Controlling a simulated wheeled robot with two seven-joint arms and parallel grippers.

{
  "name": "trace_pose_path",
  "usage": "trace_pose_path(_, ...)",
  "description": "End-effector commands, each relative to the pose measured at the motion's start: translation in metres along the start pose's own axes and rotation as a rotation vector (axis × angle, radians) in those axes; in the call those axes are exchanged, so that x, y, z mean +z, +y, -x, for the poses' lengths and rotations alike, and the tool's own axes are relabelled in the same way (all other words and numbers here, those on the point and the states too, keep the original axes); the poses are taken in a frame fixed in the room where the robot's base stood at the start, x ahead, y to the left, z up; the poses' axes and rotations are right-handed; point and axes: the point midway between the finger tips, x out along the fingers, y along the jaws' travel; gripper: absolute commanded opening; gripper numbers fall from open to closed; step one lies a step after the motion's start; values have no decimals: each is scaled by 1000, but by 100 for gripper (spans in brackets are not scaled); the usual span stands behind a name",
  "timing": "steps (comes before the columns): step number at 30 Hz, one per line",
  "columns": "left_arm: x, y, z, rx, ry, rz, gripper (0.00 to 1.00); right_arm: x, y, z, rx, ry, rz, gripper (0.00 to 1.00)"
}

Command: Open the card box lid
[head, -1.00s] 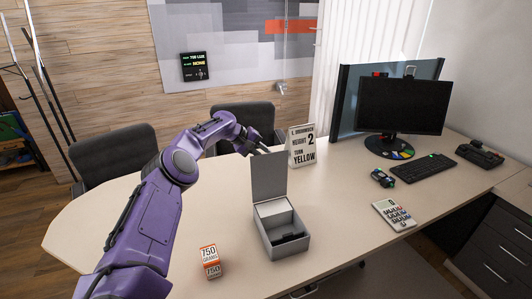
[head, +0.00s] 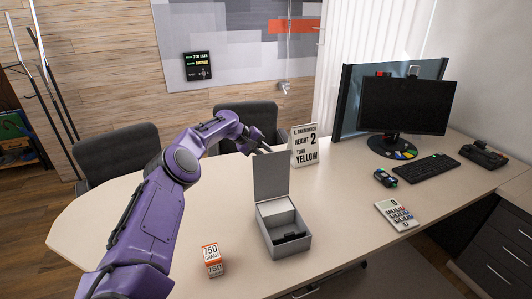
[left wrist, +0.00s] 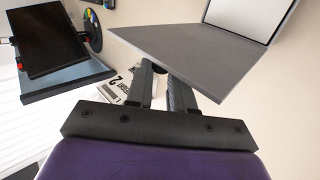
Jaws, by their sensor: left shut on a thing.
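The grey card box (head: 284,240) stands on the desk with its lid (head: 271,176) standing up, about upright, at the back edge. Inside are a pale compartment and a dark item (head: 291,238). My left gripper (head: 263,149) is at the top edge of the lid, reaching in from behind it, and is shut on the lid. In the left wrist view the lid (left wrist: 195,55) is a grey panel over the fingers (left wrist: 163,85); the exact contact is hidden. My right gripper is not in view.
An orange and white 750-gram block (head: 212,259) stands left of the box. A sign card (head: 304,146) stands behind it. The desk left of the box is mostly clear.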

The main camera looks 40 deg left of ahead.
Motion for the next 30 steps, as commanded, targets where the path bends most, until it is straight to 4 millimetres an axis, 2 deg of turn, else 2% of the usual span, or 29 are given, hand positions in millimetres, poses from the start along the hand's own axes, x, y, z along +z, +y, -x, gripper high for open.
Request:
trace_pose_path(1, 1, -11, -5, -25, -8, -1, 0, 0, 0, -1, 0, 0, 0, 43)
trace_pose_path(6, 1, -11, -5, -25, -8, -2, 0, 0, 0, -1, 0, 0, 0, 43)
trace_pose_path(7, 2, -11, -5, -25, -8, -2, 32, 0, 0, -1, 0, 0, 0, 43)
trace_pose_path(8, 2, -11, -5, -24, -8, -1, 42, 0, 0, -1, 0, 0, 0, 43)
trace_pose_path(9, 2, -10, -5, -23, -8, -1, 45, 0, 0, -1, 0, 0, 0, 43)
trace_pose_path(23, 1, -3, -3, -9, -4, -2, 45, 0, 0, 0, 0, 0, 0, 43)
trace_pose_path(26, 0, -2, 4, -5, -2, -1, 45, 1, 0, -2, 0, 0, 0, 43)
trace_pose_path(30, 1, -2, 28, -2, -2, 0, 45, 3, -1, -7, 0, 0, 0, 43)
